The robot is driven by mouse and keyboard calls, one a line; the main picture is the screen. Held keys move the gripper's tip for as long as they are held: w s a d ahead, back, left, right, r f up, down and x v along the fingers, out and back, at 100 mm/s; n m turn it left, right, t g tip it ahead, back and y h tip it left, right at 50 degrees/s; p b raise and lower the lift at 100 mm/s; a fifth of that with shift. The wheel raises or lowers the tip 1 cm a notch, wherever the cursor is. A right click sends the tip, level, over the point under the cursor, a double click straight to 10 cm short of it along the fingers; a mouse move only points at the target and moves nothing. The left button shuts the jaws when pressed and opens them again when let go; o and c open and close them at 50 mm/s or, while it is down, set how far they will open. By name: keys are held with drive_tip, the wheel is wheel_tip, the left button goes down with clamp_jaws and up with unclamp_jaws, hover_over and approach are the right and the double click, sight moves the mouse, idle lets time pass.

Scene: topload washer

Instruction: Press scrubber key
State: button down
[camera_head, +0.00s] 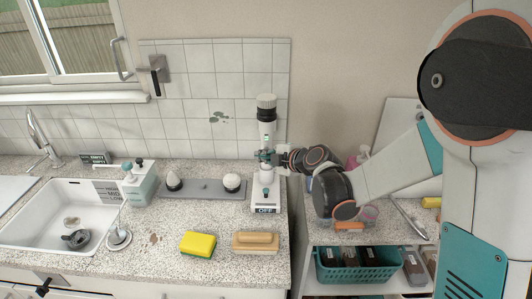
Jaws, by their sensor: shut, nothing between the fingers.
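The white scrubber (267,128) stands upright on the counter near its right end, with a ribbed grey head at the top. Its lower part (265,192) carries a small dark green raised piece, which may be the key, and a dark "OFF" label (265,210) at the front. My gripper (267,157) reaches in from the right and is shut, with its fingers in front of the scrubber's middle, above the green piece. I cannot tell whether the fingers touch the scrubber. The gripper hides part of the scrubber's body.
A grey tray (203,188) with two white-topped knobs lies left of the scrubber. A yellow sponge (198,244) and a wooden brush (255,242) lie in front. A teal soap dispenser (140,185) and a sink (50,210) are at left. A teal basket (358,270) sits lower right.

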drive_tip(key=s, duration=0.6)
idle(0.5)
